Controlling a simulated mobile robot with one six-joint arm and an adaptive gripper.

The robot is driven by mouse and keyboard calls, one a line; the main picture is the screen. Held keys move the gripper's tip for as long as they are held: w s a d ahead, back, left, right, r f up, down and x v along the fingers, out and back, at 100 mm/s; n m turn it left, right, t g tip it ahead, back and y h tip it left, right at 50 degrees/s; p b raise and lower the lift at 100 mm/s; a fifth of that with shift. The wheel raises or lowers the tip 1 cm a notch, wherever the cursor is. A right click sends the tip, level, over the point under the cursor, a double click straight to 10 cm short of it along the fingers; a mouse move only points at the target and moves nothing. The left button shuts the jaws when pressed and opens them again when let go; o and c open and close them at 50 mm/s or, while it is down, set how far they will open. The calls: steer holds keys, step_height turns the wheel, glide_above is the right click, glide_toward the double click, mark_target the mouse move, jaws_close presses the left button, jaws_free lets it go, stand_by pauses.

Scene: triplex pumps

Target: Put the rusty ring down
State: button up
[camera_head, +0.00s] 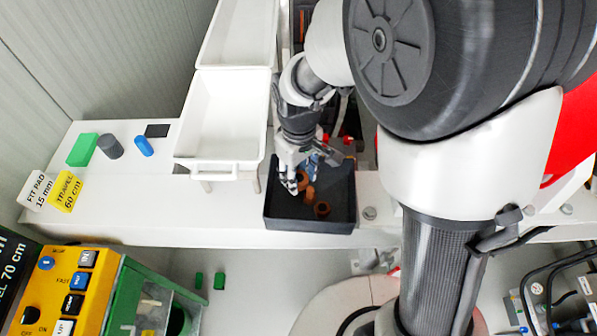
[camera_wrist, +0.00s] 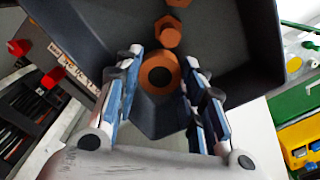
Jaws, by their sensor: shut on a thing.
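The rusty ring (camera_wrist: 172,66) is an orange-brown ring with a dark hole, held between the blue-padded fingers of my gripper (camera_wrist: 162,64) in the wrist view. In the head view my gripper (camera_head: 302,172) is over the dark tray (camera_head: 284,214), and the ring (camera_head: 303,181) shows partly at the fingers. The tray's inside also shows in the wrist view (camera_wrist: 225,65). Whether the ring touches the tray floor I cannot tell.
Other rusty pieces lie in the tray: one (camera_head: 322,209) near its front, and a nut-like one (camera_wrist: 168,36) beyond the ring. A white bin (camera_head: 228,115) stands left of the tray. The white bench (camera_head: 140,205) has free room at left, near a green block (camera_head: 82,149).

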steer(key=shift+f, duration=1.15)
steer(key=shift+f+b, duration=0.2)
steer(key=shift+b, duration=0.1)
steer(key=o, duration=1.1)
steer(key=shift+r, duration=0.15)
